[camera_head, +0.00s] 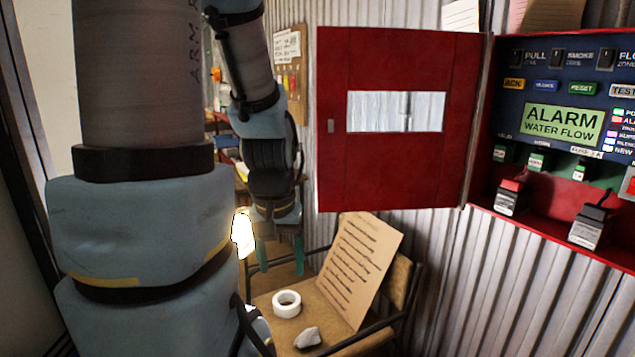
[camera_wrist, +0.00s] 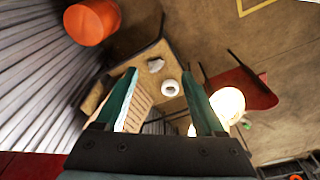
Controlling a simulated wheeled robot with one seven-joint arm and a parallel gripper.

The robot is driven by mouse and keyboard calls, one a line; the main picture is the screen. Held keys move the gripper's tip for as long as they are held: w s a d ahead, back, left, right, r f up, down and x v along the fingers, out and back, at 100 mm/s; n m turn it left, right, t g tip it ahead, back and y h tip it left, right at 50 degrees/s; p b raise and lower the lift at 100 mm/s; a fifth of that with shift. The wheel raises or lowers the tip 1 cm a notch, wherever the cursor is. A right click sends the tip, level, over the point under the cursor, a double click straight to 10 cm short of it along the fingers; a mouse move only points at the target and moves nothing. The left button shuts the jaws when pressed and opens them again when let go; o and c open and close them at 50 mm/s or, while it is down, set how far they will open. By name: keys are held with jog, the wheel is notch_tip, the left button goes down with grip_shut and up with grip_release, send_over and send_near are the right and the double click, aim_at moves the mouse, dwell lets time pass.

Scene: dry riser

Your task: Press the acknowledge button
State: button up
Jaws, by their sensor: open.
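The acknowledge button is the small orange button marked ACK (camera_head: 514,84) at the upper left of the blue alarm panel (camera_head: 560,70), inside the open red cabinet at the right of the head view. A blue SILENCE button (camera_head: 545,86) and a green RESET button (camera_head: 582,88) sit to its right. My gripper (camera_head: 281,256) points down with green fingers, left of the cabinet and lower than the panel, well apart from the button. In the wrist view my gripper (camera_wrist: 165,100) is open with nothing between its fingers. The panel does not show in the wrist view.
The open red cabinet door (camera_head: 390,160) stands between my gripper and the panel. Below is a chair with a tape roll (camera_head: 287,303), a grey stone-like lump (camera_head: 307,337) and a printed sheet (camera_head: 360,262). An orange cylinder (camera_wrist: 91,22) stands on the floor.

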grip_shut()
dwell(0.3)
dwell(1.0)
